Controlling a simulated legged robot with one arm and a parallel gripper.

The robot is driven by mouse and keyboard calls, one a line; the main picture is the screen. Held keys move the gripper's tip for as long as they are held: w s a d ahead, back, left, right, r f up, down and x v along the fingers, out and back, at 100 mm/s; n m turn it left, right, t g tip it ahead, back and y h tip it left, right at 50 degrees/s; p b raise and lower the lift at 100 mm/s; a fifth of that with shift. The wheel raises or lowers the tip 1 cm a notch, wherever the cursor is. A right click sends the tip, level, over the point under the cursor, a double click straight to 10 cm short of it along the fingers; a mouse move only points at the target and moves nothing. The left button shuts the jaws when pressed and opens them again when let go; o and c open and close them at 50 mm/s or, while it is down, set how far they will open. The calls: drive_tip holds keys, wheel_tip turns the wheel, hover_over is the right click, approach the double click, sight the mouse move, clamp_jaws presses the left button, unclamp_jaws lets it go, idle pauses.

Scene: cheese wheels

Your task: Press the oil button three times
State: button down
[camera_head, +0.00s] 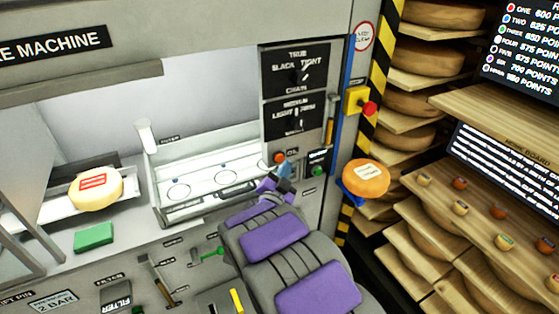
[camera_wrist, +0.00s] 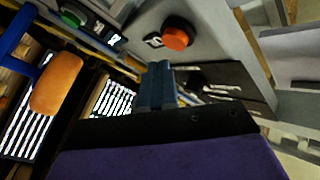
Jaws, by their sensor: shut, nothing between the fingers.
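The oil button is a round orange-red button (camera_head: 279,158) on the grey machine panel, with a small dark label beside it. In the wrist view the button (camera_wrist: 177,38) stands out from the panel, just beyond and slightly right of my fingertips. My gripper (camera_head: 283,170) is at the panel just below the button in the head view. Its blue-grey fingers (camera_wrist: 158,70) are shut together with nothing between them. A small gap seems to show between fingertips and button; I cannot tell for certain whether they touch.
A green button (camera_head: 318,171) sits right of the oil button. An orange cheese wheel (camera_head: 366,178) on a blue holder is further right. Dials (camera_head: 297,75) are above, and a white basin (camera_head: 215,172) is left. A red button on a yellow box (camera_head: 368,107) is by the striped post.

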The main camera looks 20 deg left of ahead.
drive_tip(key=s+d+b, duration=0.1)
drive_tip(key=s+d, duration=0.2)
drive_tip(key=shift+d+b, duration=0.2)
drive_tip(key=shift+b, duration=0.2)
idle(2.4)
drive_tip(key=d+n+p, duration=0.1)
drive_tip(key=n+p, duration=0.1)
drive_tip(key=n, duration=0.3)
drive_tip(key=s+d+n+p, duration=0.1)
drive_tip(key=n+p, duration=0.2)
drive_tip(key=n, duration=0.3)
drive_tip(key=s+n+p, duration=0.1)
drive_tip(key=n+p, duration=0.1)
drive_tip(key=n, duration=0.4)
drive_tip(key=shift+s+d+f+g, duration=0.15)
drive_tip(key=shift+d+f+g, duration=0.05)
drive_tip(key=shift+d+g, duration=0.2)
